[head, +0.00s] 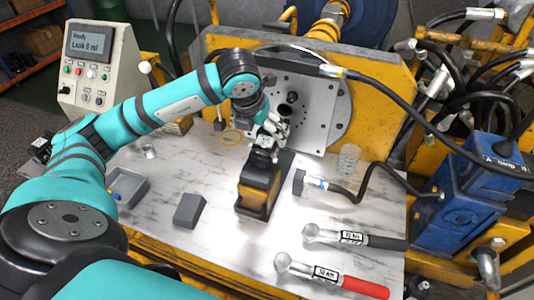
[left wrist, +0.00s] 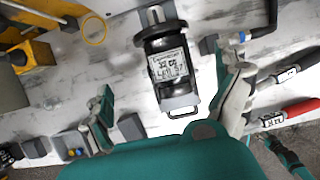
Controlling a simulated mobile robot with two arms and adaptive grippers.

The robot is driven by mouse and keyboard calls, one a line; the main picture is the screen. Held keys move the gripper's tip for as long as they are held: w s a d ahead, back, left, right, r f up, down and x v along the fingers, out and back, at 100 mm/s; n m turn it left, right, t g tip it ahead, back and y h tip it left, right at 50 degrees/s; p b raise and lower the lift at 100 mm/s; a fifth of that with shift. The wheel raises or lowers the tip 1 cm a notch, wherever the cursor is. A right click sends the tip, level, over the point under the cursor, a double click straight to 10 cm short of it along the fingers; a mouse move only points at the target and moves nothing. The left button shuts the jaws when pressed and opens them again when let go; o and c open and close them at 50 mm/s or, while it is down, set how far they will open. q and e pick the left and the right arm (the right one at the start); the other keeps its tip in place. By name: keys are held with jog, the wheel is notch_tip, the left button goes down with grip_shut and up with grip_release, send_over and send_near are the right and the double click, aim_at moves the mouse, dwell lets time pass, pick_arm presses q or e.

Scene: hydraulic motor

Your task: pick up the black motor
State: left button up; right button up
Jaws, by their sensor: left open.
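The black motor (left wrist: 168,62) with a white label shows in the left wrist view, between my left gripper's (left wrist: 166,88) spread fingers and apart from both. In the head view the motor (head: 264,158) is a dark shape at the top of a black and yellow block-like stand (head: 258,192) in the middle of the table. My left gripper (head: 268,132) is open and empty there, just above and behind the motor, and partly hides it.
A grey block (head: 189,210) and grey tray (head: 145,189) lie left on the marble table (head: 225,245). Two torque wrenches, grey-handled (head: 385,241) and red-handled (head: 362,287), lie front right. The yellow machine (head: 380,90) rises behind.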

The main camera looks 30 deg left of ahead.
aim_at(263, 140)
pick_arm(q)
jog(key=shift+b+x, duration=0.3)
jog(key=shift+x, duration=0.85)
jog(key=x, duration=0.1)
jog(key=b+x, duration=0.1)
jog(key=x, duration=0.1)
jog(key=b+x, duration=0.1)
jog(key=x, duration=0.1)
jog(key=shift+s+d+f, duration=0.1)
jog(key=shift+s+d, duration=0.05)
jog(key=shift+d, duration=0.15)
jog(key=shift+f, duration=0.1)
jog(key=shift+c, duration=1.2)
jog(key=c, duration=1.4)
jog(key=shift+r, duration=0.25)
jog(key=shift+c, duration=0.8)
jog(key=shift+a, duration=0.1)
